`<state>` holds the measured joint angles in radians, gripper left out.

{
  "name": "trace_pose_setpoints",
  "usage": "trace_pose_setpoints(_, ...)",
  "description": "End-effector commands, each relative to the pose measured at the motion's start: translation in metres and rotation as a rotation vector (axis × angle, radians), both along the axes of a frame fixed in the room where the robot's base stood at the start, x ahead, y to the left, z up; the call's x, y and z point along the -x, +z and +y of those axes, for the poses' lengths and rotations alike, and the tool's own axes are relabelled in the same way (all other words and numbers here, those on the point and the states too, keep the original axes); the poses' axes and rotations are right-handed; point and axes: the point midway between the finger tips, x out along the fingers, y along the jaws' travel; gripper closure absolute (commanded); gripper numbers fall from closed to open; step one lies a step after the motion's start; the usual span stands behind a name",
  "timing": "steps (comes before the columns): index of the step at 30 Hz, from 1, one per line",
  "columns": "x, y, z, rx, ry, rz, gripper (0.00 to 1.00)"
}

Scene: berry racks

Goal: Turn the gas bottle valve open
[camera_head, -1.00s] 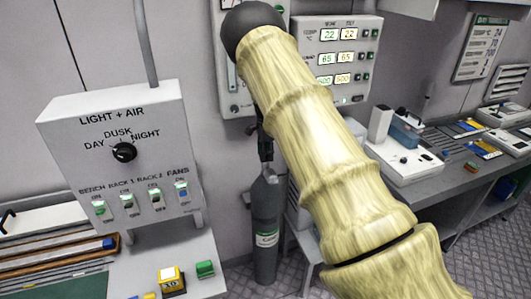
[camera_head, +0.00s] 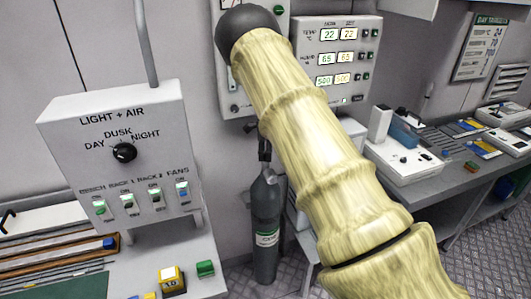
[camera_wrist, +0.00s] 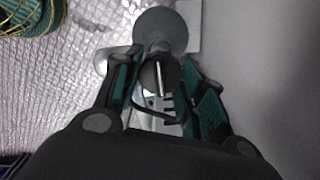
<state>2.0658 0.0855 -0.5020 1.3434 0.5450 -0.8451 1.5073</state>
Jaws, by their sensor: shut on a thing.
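The gas bottle (camera_head: 265,220) is a grey upright cylinder with a pale label, standing on the floor by the wall in the head view. Its rounded grey top (camera_wrist: 165,28) shows in the wrist view. The dark round valve knob (camera_wrist: 159,73), with a white line across it, sits between the teal-padded fingers of my gripper (camera_wrist: 160,82). My gripper is shut on the knob. The white line runs nearly straight up and down in the picture. In the head view my pale arm passes right of the bottle, and the grip is too small to make out.
A light and air control box (camera_head: 120,150) stands at left above a bench. A panel with number displays (camera_head: 335,60) is on the wall behind my arm. A grey bench (camera_head: 450,180) with devices is at right. Coiled yellow-green hose (camera_wrist: 40,14) lies at the wrist view's upper left.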

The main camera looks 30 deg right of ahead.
Motion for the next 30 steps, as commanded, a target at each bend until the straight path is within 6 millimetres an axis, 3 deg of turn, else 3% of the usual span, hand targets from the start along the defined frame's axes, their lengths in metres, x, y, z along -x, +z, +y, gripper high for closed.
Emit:
trace_pose_setpoints(1,-0.002,0.002,-0.002,0.003,-0.001,-0.005,0.84)
trace_pose_setpoints(2,-0.002,0.002,-0.002,0.003,0.0,-0.005,0.58)
trace_pose_setpoints(6,-0.001,0.002,-0.001,0.002,0.0,-0.005,0.37)
trace_pose_setpoints(19,-0.001,0.008,-0.001,0.0,0.001,-0.002,0.37)
trace_pose_setpoints(30,-0.001,0.07,-0.002,0.002,0.001,-0.004,0.37)
